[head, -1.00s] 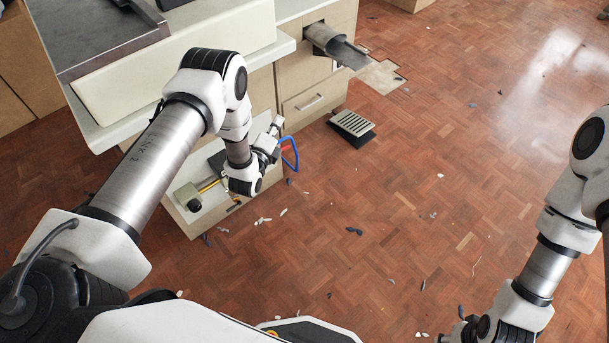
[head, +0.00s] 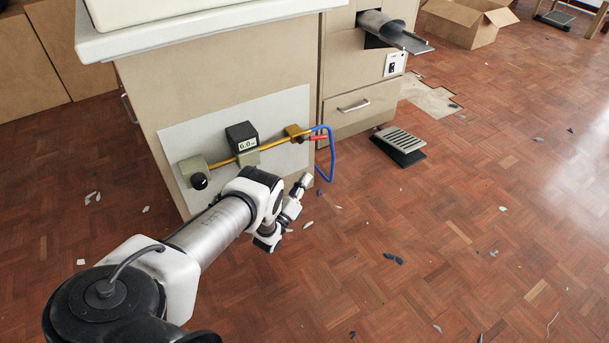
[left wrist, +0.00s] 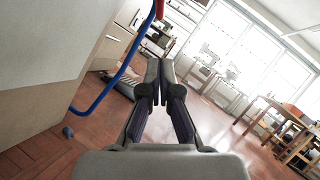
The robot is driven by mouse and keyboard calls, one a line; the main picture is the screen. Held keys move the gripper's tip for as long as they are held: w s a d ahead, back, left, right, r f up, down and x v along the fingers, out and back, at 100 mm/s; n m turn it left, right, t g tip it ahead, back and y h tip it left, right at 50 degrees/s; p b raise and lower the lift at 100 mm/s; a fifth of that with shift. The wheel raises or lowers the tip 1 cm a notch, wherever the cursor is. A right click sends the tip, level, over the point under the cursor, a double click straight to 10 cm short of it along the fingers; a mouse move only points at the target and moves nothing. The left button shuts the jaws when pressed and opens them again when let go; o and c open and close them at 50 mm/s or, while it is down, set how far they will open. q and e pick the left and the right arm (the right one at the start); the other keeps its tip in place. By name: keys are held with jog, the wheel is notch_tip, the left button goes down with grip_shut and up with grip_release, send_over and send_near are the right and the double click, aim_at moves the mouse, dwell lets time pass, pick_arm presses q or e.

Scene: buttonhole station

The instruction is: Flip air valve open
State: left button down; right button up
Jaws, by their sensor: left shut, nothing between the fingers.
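The air valve is a brass block (head: 296,133) with a small red lever (head: 319,138), at the right end of a yellow pipe on a pale side panel. The lever points right, away from the block. A blue hose (head: 332,165) loops down from the valve. In the left wrist view the hose (left wrist: 110,88) and a bit of the red lever (left wrist: 159,9) show at the upper left. My left gripper (head: 306,181) is shut and empty, below the valve and left of the hose's lower end, apart from the lever. Its closed fingers (left wrist: 160,72) show in the left wrist view. My right gripper is out of view.
A black gauge reading 6.0 (head: 240,136) and a block with a black knob (head: 198,176) sit on the same pipe. A grated pedal (head: 399,144) lies on the floor right of the cabinet. The parquet floor is mostly open, with small scraps scattered.

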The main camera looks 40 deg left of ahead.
aim_at(313, 138)
pick_arm(q)
jog(key=w+a+r+b, duration=0.2)
jog(key=w+r, duration=0.3)
jog(key=w, duration=0.3)
jog(key=shift+r+b, duration=0.4)
jog(key=shift+b, duration=0.45)
jog(key=shift+w+d+r+p, duration=0.2)
jog(key=shift+w+r+p, duration=0.4)
jog(key=shift+p, duration=0.6)
jog(key=shift+s, duration=0.15)
